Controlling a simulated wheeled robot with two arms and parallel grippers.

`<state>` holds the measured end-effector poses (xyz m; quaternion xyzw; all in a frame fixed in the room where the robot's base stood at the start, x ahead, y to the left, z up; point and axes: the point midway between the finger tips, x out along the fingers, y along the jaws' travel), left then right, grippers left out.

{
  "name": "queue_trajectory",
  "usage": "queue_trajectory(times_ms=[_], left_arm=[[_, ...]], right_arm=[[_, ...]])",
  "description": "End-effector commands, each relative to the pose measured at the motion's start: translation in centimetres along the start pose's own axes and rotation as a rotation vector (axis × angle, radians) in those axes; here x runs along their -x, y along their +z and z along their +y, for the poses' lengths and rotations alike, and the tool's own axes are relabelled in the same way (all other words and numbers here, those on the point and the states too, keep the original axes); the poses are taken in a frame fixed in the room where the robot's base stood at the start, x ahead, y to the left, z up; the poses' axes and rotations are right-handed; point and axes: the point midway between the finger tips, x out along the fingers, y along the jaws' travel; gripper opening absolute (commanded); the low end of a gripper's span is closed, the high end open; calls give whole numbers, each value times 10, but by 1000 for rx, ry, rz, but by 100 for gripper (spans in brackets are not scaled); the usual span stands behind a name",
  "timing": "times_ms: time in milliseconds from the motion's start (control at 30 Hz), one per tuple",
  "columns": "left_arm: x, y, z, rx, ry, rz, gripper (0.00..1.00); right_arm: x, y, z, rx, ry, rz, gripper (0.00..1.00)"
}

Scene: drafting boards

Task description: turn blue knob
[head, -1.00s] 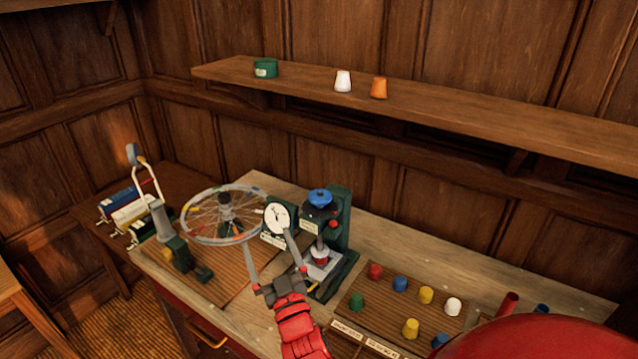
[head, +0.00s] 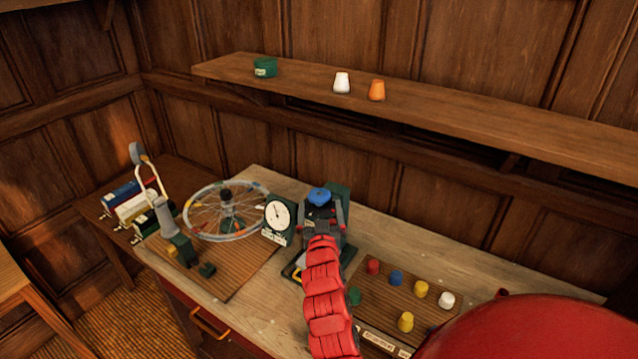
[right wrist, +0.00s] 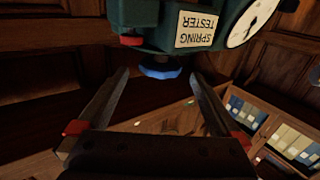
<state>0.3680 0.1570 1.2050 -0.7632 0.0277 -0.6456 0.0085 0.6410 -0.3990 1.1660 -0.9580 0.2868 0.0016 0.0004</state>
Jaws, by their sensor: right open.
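The blue knob (head: 319,194) sits on top of the dark green spring tester (head: 337,190) on the workbench. In the right wrist view the blue knob (right wrist: 160,73) shows beyond the fingertips, between them, under the tester's green body (right wrist: 155,35), which appears upside down. My right gripper (head: 322,206) is open at the tester's head, a finger on either side of the knob as seen from the head. In the wrist view the open gripper (right wrist: 159,76) holds nothing; I cannot tell whether a finger touches the knob. My left gripper is not in view.
The white dial (head: 278,214) and a spoked wheel (head: 225,211) stand left of the tester. A wooden board (head: 384,300) with several coloured caps lies to the right. A shelf (head: 450,121) above holds a green tin, a white cup and an orange cup.

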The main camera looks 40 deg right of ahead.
Motion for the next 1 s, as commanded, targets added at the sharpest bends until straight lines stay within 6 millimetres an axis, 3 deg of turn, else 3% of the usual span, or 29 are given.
queue_trajectory(times_ms=[300,500,967,1000], left_arm=[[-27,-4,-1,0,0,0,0],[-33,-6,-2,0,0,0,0],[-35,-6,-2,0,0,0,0],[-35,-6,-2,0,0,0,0]], right_arm=[[-54,-5,0,-2,2,2,100],[-76,-2,1,0,2,1,100],[-85,-2,0,-1,-1,5,100],[-85,-1,0,0,-1,4,95]])
